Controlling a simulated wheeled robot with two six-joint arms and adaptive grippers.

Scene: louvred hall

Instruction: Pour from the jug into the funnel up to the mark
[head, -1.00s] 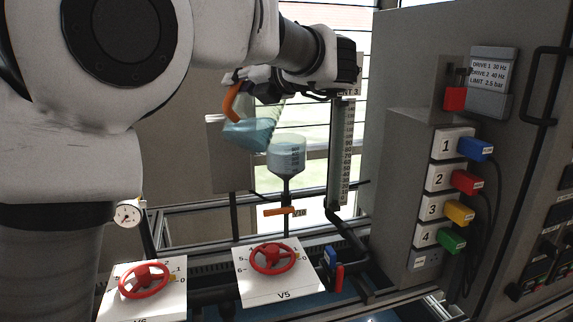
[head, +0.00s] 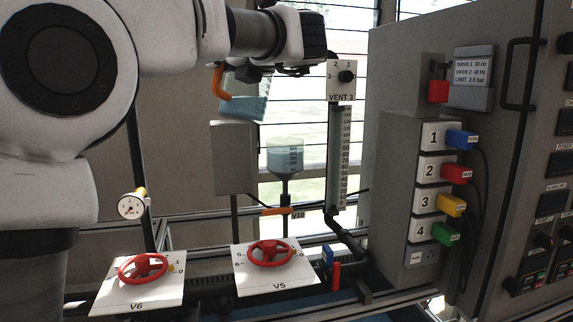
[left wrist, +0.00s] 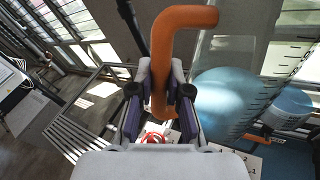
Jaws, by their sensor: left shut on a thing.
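The clear jug (head: 246,104) holds blue liquid and hangs nearly upright, slightly tilted, above and left of the funnel, apart from it. My left gripper (left wrist: 160,105) is shut on the jug's orange handle (head: 218,82); the handle also shows between the fingers in the left wrist view (left wrist: 184,18). The clear funnel (head: 285,158) stands upright on a thin stem and holds blue liquid in its lower part. It has scale lines, but I cannot tell which one is the mark. In the left wrist view the jug (left wrist: 225,90) is beside the funnel (left wrist: 292,104). My right gripper is not in view.
An orange lever (head: 275,211) labelled V10 is below the funnel. A VENT 3 panel (head: 341,88) and scaled column stand to its right, near a grey cabinet (head: 392,130). Red handwheels V5 (head: 270,254) and V6 (head: 143,268) are in front. A grey box (head: 232,157) stands behind.

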